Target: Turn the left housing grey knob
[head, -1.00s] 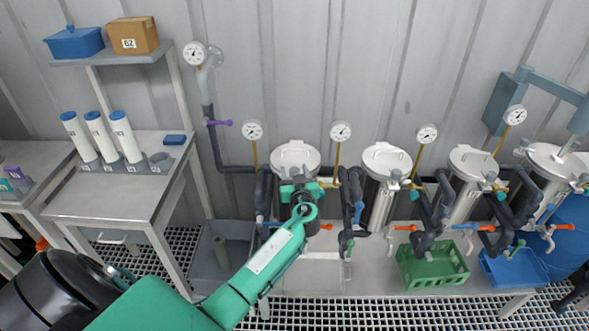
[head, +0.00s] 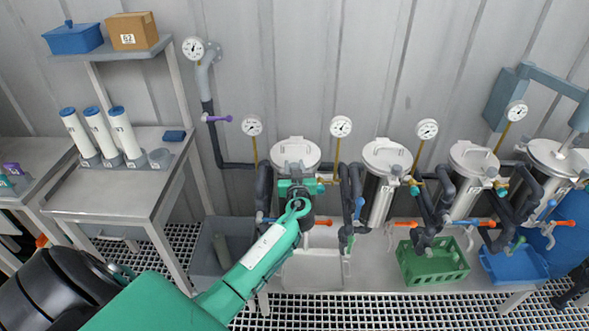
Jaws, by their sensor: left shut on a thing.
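The left housing (head: 296,151) is a steel vessel with a light round lid, standing at the left end of the row. My left gripper (head: 297,186) is at the front of this housing, below its lid. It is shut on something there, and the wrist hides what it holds. The grey knob cannot be made out behind the gripper. My right gripper does not show in the head view.
More housings (head: 386,157) stand to the right, with dark pipes and coloured valve handles. A green crate (head: 433,262) and a blue crate (head: 514,264) sit below. A side table (head: 110,199) with white cartridges is at left.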

